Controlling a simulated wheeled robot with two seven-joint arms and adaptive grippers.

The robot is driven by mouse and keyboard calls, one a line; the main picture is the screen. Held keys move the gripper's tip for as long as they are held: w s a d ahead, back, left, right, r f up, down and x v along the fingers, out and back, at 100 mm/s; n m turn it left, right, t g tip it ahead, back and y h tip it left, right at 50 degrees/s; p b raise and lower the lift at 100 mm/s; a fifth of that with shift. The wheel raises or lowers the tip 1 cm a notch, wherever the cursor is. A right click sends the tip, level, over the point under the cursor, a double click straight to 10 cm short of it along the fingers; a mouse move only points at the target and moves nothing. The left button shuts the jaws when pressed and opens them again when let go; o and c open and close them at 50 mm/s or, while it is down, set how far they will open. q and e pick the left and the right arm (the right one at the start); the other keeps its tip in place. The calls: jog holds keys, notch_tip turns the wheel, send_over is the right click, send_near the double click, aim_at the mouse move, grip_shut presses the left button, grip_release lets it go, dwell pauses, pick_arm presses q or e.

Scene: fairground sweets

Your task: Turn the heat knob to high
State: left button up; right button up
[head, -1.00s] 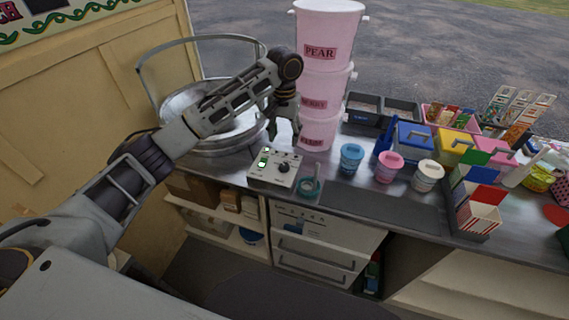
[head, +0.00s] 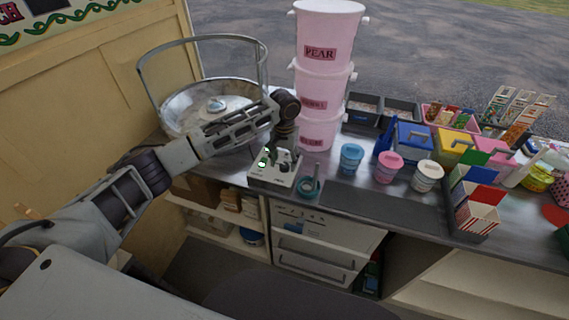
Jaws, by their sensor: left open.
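A small white control box (head: 270,179) stands near the front edge of the metal counter, with a green-lit switch (head: 262,163) on its left. The dark heat knob sits on its right half and is now largely hidden behind my left gripper (head: 284,165). My left gripper points down over the box, its fingers open around or just above the knob; I cannot tell whether they touch it. The knob's setting cannot be read. My right gripper is not in view.
A round metal pan machine (head: 180,112) with a hoop guard stands behind left. Stacked pink tubs (head: 319,135) rise close behind the box. Blue (head: 351,158), pink (head: 390,167) and white (head: 428,175) pots stand further right.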

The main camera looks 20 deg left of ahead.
pick_arm(q)
jog(key=shift+f, duration=1)
jog(key=c, duration=1.1)
jog(key=shift+o, duration=0.2)
